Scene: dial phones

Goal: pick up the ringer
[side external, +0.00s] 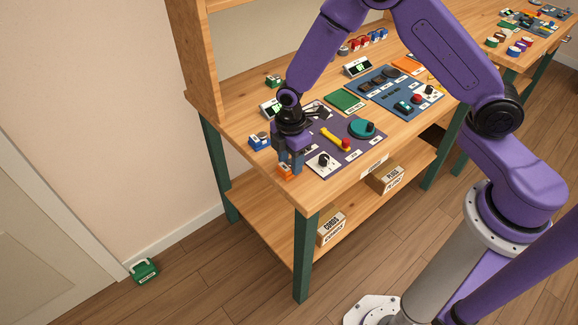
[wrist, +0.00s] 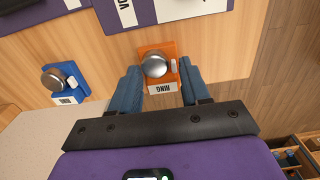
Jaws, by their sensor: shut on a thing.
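The ringer (wrist: 168,52) is an orange block with a silver dome and a white label that seems to read RING. In the side view the ringer (side external: 284,173) is small and low between my fingertips, at the near left end of the bench. My gripper (side external: 290,163) points down and is shut on it. In the wrist view my gripper (wrist: 159,75) has one blue-grey finger at each side of the orange block. I cannot tell whether its base touches the bench top.
A blue block with a silver dome (wrist: 60,79) is close by; it is also in the side view (side external: 260,142). A purple mat (side external: 347,164) bears a yellow handset (side external: 334,139) and a teal dial (side external: 362,127). The bench edge (side external: 322,210) is near. A green box (side external: 144,271) stands on the floor.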

